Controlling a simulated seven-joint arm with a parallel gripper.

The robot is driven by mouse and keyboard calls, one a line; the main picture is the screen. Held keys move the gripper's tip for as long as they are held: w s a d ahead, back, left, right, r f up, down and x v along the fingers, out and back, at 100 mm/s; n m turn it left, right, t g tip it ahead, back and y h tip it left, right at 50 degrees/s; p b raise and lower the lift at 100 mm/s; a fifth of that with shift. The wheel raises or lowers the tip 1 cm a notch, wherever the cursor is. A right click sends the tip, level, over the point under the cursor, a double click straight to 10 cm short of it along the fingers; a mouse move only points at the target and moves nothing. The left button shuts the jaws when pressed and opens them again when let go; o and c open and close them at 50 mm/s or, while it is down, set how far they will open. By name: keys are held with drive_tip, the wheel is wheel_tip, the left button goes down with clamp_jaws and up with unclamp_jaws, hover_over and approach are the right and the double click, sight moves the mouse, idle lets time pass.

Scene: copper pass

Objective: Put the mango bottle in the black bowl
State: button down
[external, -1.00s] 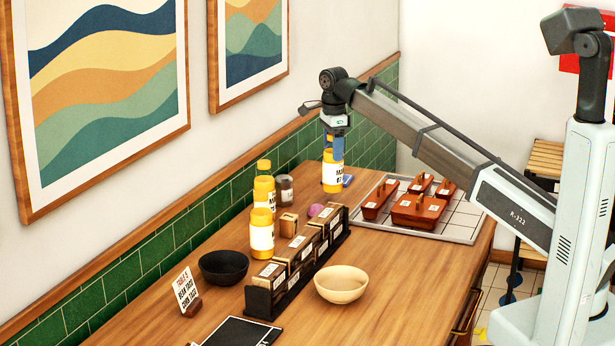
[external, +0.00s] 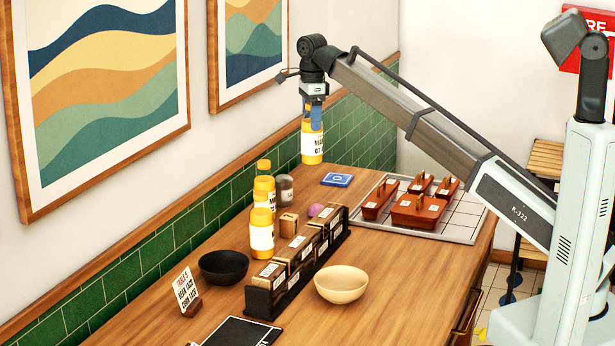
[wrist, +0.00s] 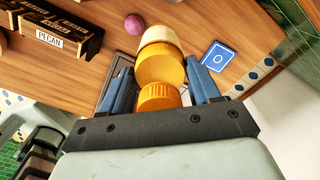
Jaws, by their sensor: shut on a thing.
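My gripper (external: 313,116) is shut on a mango bottle (external: 312,146), a yellow bottle with a white label, and holds it upright above the counter near the tiled wall. In the wrist view the bottle (wrist: 160,62) sits between the blue fingers of my gripper (wrist: 162,84), its yellow cap towards the camera. The black bowl (external: 223,268) stands on the counter at the left, well in front of the held bottle, and looks empty. It does not show in the wrist view.
Two similar yellow bottles (external: 262,235) and a dark jar (external: 284,188) stand between the held bottle and the black bowl. A tray (external: 461,235) holds red-brown containers.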

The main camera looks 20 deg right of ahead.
drive_tip(key=s+a+r, duration=0.2)
drive_tip(key=s+a, duration=0.2)
drive_tip(key=a, duration=0.4)
drive_tip(key=s+a+r, duration=0.3)
drive_tip(key=s+a, duration=0.1)
drive_tip(key=a, duration=0.4)
drive_tip(key=s+a+f+n, duration=0.3)
drive_tip(key=s+a+n, duration=0.2)
drive_tip(key=s+a, duration=0.5)
drive_tip(key=s+a+f+n, duration=0.2)
drive_tip(key=s+a+n, duration=0.1)
drive_tip(key=s+a, duration=0.3)
drive_tip(key=s+a+f+n, duration=0.2)
drive_tip(key=s+a+f, duration=0.1)
drive_tip(key=s, duration=0.5)
wheel_tip(320, 180, down, 9)
drive_tip(key=shift+f, duration=0.35)
drive_tip(key=shift+c, duration=1.2)
unclamp_jaws()
drive_tip(key=shift+a, duration=0.1)
